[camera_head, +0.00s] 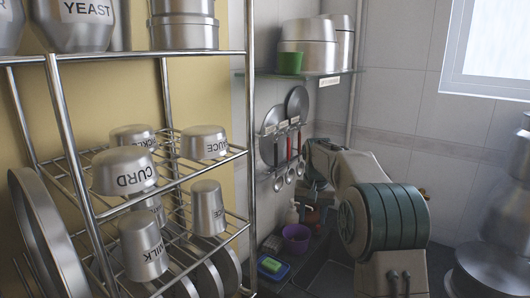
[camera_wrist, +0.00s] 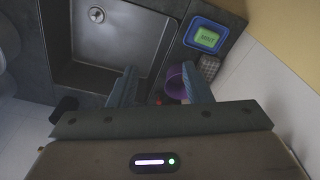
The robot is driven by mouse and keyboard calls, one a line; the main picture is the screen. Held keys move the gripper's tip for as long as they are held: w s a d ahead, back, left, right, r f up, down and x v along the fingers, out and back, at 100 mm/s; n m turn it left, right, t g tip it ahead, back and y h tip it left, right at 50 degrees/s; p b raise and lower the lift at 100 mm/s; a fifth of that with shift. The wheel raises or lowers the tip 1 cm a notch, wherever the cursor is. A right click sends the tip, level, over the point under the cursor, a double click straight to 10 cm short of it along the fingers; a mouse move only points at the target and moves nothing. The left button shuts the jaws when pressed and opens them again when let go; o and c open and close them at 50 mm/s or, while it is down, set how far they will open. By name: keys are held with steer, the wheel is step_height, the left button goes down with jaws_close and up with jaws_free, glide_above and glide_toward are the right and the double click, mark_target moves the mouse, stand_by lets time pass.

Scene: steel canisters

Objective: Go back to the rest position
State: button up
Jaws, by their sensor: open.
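My gripper (camera_wrist: 158,88) shows in the wrist view with its two fingers apart and nothing between them. It hangs above the counter beside the sink (camera_wrist: 118,38), pointing down. In the head view my arm reaches out at the right of the steel rack, and its far end is near the wall utensils, partly hidden by my own arm links. Steel canisters stand on the rack, among them one marked CURD (camera_head: 124,170), one marked MILK (camera_head: 142,246) and one marked SAUCE (camera_head: 204,142). My gripper is apart from all of them.
The wire rack (camera_head: 75,150) stands close on the left. A purple bowl (camera_head: 296,238) and a blue tray (camera_head: 273,267) with a green block sit on the counter. Ladles (camera_head: 289,176) hang on the wall under a glass shelf (camera_head: 300,74). Large steel vessels (camera_head: 495,265) stand at right.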

steer(key=s+r, duration=0.5)
steer(key=s, duration=0.6)
steer(key=s+f+n+t, duration=0.1)
steer(key=s+f, duration=0.1)
steer(key=s, duration=1.1)
steer(key=s+f+n+t, duration=0.1)
steer(key=s+f, duration=0.2)
steer(key=s, duration=1)
steer(key=shift+s+d+f, duration=0.3)
steer(key=shift+s+d, duration=0.05)
steer(key=shift+d, duration=0.1)
